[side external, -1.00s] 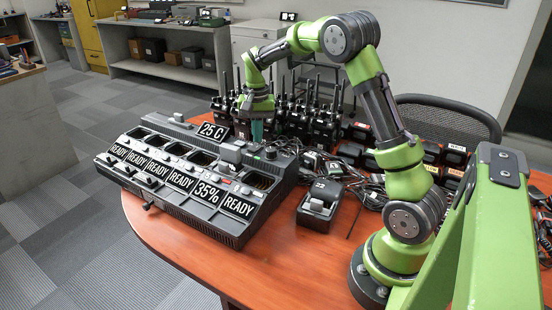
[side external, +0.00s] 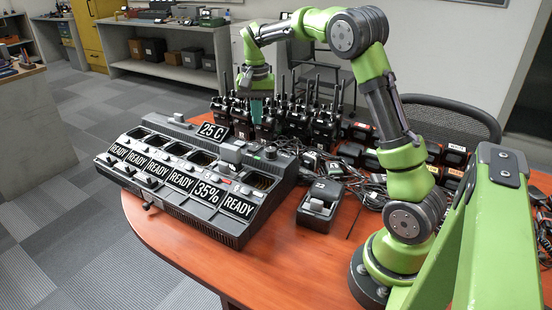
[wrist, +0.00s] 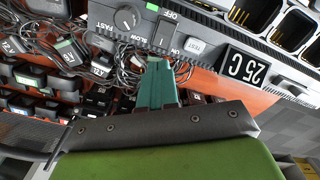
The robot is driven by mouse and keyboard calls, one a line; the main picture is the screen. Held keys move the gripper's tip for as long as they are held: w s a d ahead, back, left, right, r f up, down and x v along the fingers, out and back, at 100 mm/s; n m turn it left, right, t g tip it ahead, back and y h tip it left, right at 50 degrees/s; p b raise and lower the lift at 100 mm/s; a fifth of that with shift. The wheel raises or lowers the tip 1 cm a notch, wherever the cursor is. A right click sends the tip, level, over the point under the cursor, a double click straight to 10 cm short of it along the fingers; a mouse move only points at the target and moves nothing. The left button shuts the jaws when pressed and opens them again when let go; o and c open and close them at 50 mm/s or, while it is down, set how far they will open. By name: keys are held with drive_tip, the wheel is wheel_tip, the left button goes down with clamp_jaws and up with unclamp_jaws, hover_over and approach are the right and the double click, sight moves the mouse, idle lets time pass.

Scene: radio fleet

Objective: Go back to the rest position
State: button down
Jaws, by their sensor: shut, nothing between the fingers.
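My gripper (side external: 257,108) hangs pointing down in the side view, above the back edge of the charger, in front of the row of radios. Its teal fingers are together with nothing between them; they also show in the wrist view (wrist: 158,88). The long black multi-bay charger (side external: 190,185) lies on the table below and to the left, with labels reading READY, one 35% and a 25 C display (wrist: 245,67). In the wrist view its control panel with a dial (wrist: 128,18) lies beyond the fingertips.
Several upright black radios (side external: 320,125) stand behind the charger, close to my gripper. A small single charger (side external: 320,205) and tangled cables (side external: 368,188) lie right of it. Several black packs (side external: 455,157) sit at the right. The front of the wooden table (side external: 290,265) is clear.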

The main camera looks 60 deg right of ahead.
drive_tip(key=shift+w+d+f, duration=0.1)
drive_tip(key=shift+f, duration=0.1)
drive_tip(key=shift+s+a+f+n+t, duration=0.2)
drive_tip(key=shift+s+a+n, duration=0.15)
drive_tip(key=shift+s+a, duration=0.2)
drive_tip(key=shift+s+a+f+n+t, duration=0.1)
drive_tip(key=shift+s+a+f+n, duration=0.05)
drive_tip(key=shift+s+a+n, duration=0.3)
drive_tip(key=s+a+r+n+t+y, duration=0.1)
drive_tip(key=s+a+r+n+t, duration=0.2)
drive_tip(key=s+a, duration=0.6)
drive_tip(key=s+a+r+n+t+y, duration=0.1)
drive_tip(key=s+a+r+n+t, duration=0.2)
drive_tip(key=s+a, duration=0.6)
drive_tip(key=shift+s+a+r+t, duration=0.15)
drive_tip(key=shift+s+r+t, duration=0.05)
drive_tip(key=shift+r+t, duration=0.1)
